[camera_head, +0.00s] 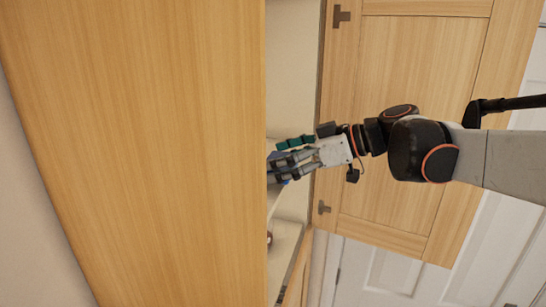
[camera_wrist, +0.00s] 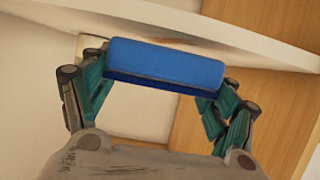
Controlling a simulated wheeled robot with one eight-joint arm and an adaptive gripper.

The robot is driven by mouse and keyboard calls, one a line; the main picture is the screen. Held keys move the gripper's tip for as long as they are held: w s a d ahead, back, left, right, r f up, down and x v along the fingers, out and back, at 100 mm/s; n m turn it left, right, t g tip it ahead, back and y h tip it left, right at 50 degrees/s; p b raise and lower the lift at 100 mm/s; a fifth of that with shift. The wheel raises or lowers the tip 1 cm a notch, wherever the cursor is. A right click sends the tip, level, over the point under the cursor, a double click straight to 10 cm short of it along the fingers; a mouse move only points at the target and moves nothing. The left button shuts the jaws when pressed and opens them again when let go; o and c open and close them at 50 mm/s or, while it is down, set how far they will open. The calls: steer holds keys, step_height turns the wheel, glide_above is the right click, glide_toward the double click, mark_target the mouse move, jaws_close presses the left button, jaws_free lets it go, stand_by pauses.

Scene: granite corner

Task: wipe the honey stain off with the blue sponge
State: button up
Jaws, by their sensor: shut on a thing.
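My gripper (camera_wrist: 162,78) is shut on the blue sponge (camera_wrist: 165,62). In the wrist view the sponge lies crosswise between the two fingertips, just in front of a pale shelf edge. In the head view my gripper (camera_head: 284,162) reaches leftward into the gap beside a wooden door, and only a small bit of blue (camera_head: 273,177) shows at the fingers.
A large wooden panel (camera_head: 140,140) fills the left of the head view and hides part of the opening. An open cabinet door (camera_head: 400,60) stands behind my arm. The pale shelf (camera_wrist: 250,42) crosses the wrist view close to the sponge. A white panelled door (camera_head: 480,240) is at the right.

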steer(key=shift+s+d, duration=0.15)
steer(key=shift+d, duration=0.15)
steer(key=shift+a, duration=0.25)
steer(key=shift+d, duration=0.15)
steer(key=shift+f, duration=0.2)
steer(key=shift+f+b, duration=0.5)
steer(key=shift+f, duration=0.1)
